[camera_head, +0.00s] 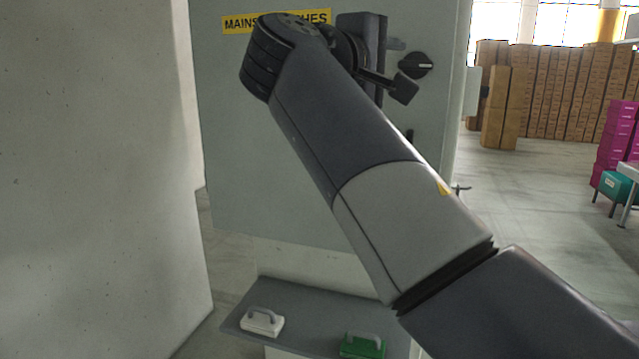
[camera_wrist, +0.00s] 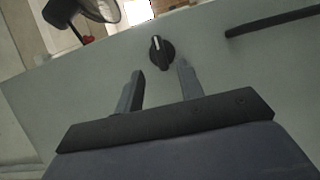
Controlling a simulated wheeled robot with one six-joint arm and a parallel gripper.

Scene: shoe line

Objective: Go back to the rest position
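My gripper (camera_head: 404,88) is up at the front of a grey-green cabinet (camera_head: 250,150), at the end of my arm, which crosses the head view from the lower right. In the wrist view its two fingers (camera_wrist: 160,70) are spread apart with nothing between them. A black rotary switch (camera_head: 416,65) on the cabinet face is just beyond the fingers. It also shows in the wrist view (camera_wrist: 161,52), ahead of the gap between the fingertips and apparently clear of them. My arm hides part of the cabinet and of its yellow sign (camera_head: 240,23).
A grey wall or pillar (camera_head: 90,180) stands close on the left. A low shelf (camera_head: 300,307) below holds a white handled block (camera_head: 262,324) and a green one (camera_head: 362,348). Cardboard boxes (camera_head: 560,90) and magenta boxes (camera_head: 616,135) stand back right. Open floor (camera_head: 535,190) lies right.

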